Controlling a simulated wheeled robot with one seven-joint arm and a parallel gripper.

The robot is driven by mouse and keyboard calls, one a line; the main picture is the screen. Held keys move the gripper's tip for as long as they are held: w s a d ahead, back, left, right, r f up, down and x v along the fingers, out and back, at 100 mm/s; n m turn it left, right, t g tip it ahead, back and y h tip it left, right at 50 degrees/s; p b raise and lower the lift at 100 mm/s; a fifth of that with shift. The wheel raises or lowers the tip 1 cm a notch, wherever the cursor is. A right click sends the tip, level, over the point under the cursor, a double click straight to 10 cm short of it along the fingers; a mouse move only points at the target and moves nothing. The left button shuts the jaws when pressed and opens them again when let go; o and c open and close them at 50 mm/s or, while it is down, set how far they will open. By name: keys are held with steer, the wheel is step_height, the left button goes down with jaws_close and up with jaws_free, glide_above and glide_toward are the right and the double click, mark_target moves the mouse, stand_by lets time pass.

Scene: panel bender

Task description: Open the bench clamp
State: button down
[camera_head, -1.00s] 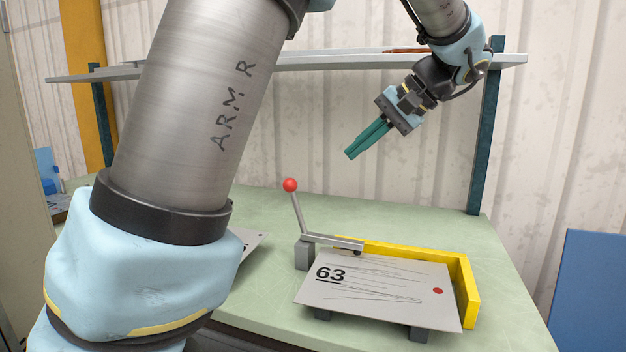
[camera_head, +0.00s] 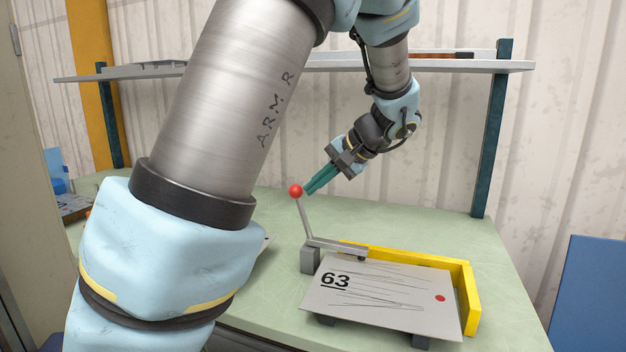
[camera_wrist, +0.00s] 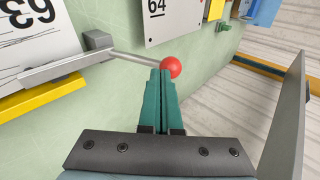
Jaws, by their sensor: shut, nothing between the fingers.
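The bench clamp (camera_head: 309,258) has a grey block and a metal arm that reaches over the edge of a grey plate marked 63 (camera_head: 385,300). Its lever (camera_head: 305,220) stands up, tilted slightly left, with a red ball knob (camera_head: 295,190) on top. My gripper (camera_head: 307,190) is shut and empty, its green fingertips right beside the knob on its right. In the wrist view the red knob (camera_wrist: 170,67) lies just beyond the tips of my gripper (camera_wrist: 160,74). I cannot tell whether they touch.
A yellow angled stop (camera_head: 468,290) borders the plate at its back and right. The green bench top (camera_head: 400,235) is clear behind it. A shelf (camera_head: 440,65) on posts runs above. In the wrist view a plate marked 64 (camera_wrist: 175,25) lies past the knob.

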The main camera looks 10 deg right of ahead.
mark_target(298, 188)
steer(key=shift+w+a, duration=0.15)
steer(key=shift+a, duration=0.1)
steer(key=shift+a, duration=0.1)
steer(key=shift+w+a+h, duration=0.2)
steer(key=shift+a+h, duration=0.1)
steer(key=shift+w+a+g+h+p, duration=0.4)
steer(key=shift+a+h, duration=0.1)
steer(key=shift+a, duration=0.2)
steer(key=shift+w+a+f+n+g+h+b, duration=0.1)
steer(key=shift+w+a+f+g+h+b, duration=0.55)
steer(key=shift+a+f+h, duration=0.8)
steer(key=shift+w+a+f+n+g+h+b, duration=0.1)
steer(key=shift+w+a+f+g+h+b, duration=0.15)
steer(key=shift+w+a+f+g+h, duration=1.15)
steer(key=shift+w+a+f+n+g+h+b, duration=0.1)
steer(key=shift+w+a+f+g+h+b, duration=0.3)
steer(key=shift+a+f+h, duration=1.1)
steer(key=shift+w+a+r+y, duration=0.15)
steer(key=shift+a+r+y, duration=0.25)
steer(key=shift+r, duration=0.15)
